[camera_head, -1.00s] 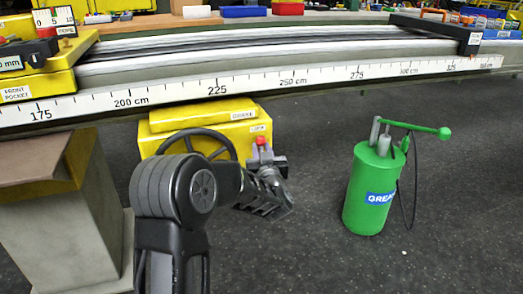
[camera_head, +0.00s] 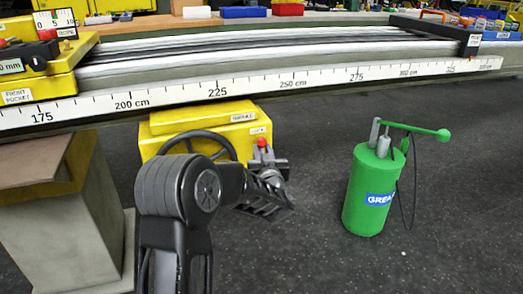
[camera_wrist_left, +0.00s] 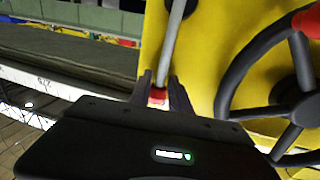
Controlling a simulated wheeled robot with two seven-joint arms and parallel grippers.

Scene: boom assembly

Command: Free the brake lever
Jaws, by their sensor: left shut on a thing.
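The brake lever (camera_wrist_left: 174,45) is a grey rod with a red end, in front of the yellow winch housing (camera_wrist_left: 205,50) in the left wrist view. My left gripper (camera_wrist_left: 160,82) is shut on its red end, one dark finger on each side. In the head view my left gripper (camera_head: 264,160) is at the right side of the yellow housing (camera_head: 200,118), below the beam. The red end (camera_head: 262,143) shows just above the fingers; the rod is mostly hidden there. My right gripper is not in view.
A black handwheel (camera_head: 195,145) is close left of my gripper; it shows at the right in the wrist view (camera_wrist_left: 290,100). The long beam with its scale (camera_head: 290,84) runs above. A green grease pump (camera_head: 372,190) stands on clear floor to the right.

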